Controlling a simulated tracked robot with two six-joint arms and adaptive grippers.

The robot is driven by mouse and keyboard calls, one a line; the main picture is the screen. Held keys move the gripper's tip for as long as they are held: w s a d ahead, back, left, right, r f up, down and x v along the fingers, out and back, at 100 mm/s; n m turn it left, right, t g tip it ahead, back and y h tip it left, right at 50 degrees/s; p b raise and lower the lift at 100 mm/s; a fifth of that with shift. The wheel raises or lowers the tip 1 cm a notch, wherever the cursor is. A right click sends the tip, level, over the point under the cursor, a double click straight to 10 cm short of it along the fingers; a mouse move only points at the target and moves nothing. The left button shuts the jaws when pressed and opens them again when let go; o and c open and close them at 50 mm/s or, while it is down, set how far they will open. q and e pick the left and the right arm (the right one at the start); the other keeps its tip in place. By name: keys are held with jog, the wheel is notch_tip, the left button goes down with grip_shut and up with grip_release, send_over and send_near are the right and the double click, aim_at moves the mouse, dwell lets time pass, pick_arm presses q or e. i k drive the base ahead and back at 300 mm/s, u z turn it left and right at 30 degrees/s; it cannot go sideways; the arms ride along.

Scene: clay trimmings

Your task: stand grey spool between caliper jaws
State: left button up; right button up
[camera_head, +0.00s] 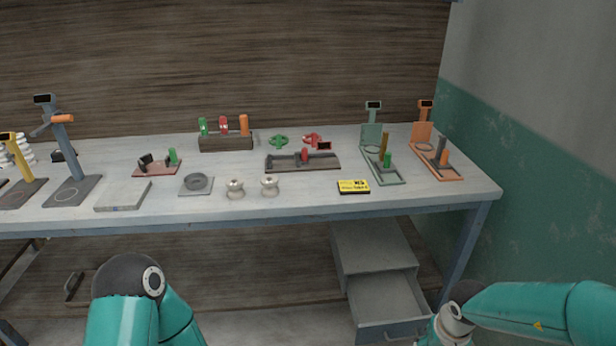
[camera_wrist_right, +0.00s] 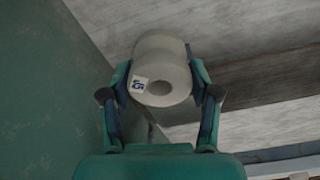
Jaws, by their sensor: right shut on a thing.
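A pale grey spool (camera_wrist_right: 162,65) with a central hole and a small blue-and-white label fills the upper middle of the right wrist view. My right gripper (camera_wrist_right: 160,82) is shut on it, one finger on each side, with the holed end toward the camera. The gripper and the held spool do not show in the head view. A dark, long, low gauge (camera_head: 285,168) with upright jaws, a red part and a small display lies mid-table; it looks like the caliper. A smaller red-based gauge (camera_head: 150,169) with dark jaws and a green part sits left of it. My left gripper is out of view.
Two pale spools (camera_head: 235,190) (camera_head: 270,186) stand near the table's front edge. A yellow box (camera_head: 353,187), green stand (camera_head: 385,178) and orange stand (camera_head: 437,172) are at right. An open drawer (camera_head: 388,303) sticks out below.

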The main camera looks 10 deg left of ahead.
aim_at(284, 164)
jog(key=u, duration=0.9)
jog(key=i, duration=1)
jog(key=u, duration=0.2)
